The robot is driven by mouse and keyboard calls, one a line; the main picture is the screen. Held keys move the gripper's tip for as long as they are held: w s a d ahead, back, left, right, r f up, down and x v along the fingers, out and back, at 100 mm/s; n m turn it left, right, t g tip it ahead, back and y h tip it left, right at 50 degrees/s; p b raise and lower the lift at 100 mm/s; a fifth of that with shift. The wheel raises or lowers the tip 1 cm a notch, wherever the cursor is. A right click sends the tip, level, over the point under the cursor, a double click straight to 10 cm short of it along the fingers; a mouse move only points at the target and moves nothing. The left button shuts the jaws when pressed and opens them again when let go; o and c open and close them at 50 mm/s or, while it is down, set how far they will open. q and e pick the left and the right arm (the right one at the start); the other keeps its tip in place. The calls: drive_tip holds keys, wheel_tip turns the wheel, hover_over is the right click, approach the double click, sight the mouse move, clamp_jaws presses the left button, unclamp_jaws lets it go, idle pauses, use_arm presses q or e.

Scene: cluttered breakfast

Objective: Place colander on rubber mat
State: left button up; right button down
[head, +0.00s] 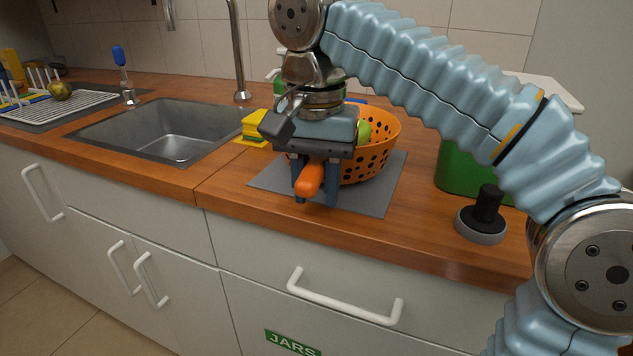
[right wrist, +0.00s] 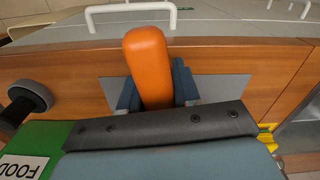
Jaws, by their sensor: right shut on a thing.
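The orange colander (head: 376,150), with round holes, is over the grey rubber mat (head: 388,188) on the wooden counter. It seems to rest on the mat, but my gripper and arm hide its near left side and base. A round green thing (head: 364,132) shows at its rim. My right gripper (head: 315,188) points down and is shut on the colander's orange handle, which sticks out toward the counter's front edge. In the right wrist view the handle (right wrist: 148,65) stands between the two dark blue fingers, above the grey mat (right wrist: 212,88). My left gripper is not in view.
A green bin (head: 455,165) stands right of the mat, with a black-handled round tool (head: 483,218) in front of it. A yellow sponge stack (head: 256,125) and the sink (head: 165,130) are to the left.

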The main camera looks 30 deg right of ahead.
sight(316, 159)
drive_tip(key=shift+f+b, duration=0.35)
drive_tip(key=shift+f, duration=0.2)
drive_tip(key=shift+c, duration=0.8)
unclamp_jaws()
drive_tip(key=shift+r+p, duration=0.35)
drive_tip(key=shift+p, duration=0.05)
wheel_tip(316, 159, up, 6)
drive_tip(key=p, duration=0.5)
drive_tip(key=shift+f+p, duration=0.1)
drive_tip(key=shift+p, duration=0.25)
wheel_tip(316, 159, up, 3)
drive_tip(key=shift+a+f, duration=0.1)
drive_tip(key=shift+f, duration=0.1)
drive_tip(key=s+a, duration=1)
drive_tip(key=a, duration=0.2)
drive_tip(key=shift+s, duration=0.2)
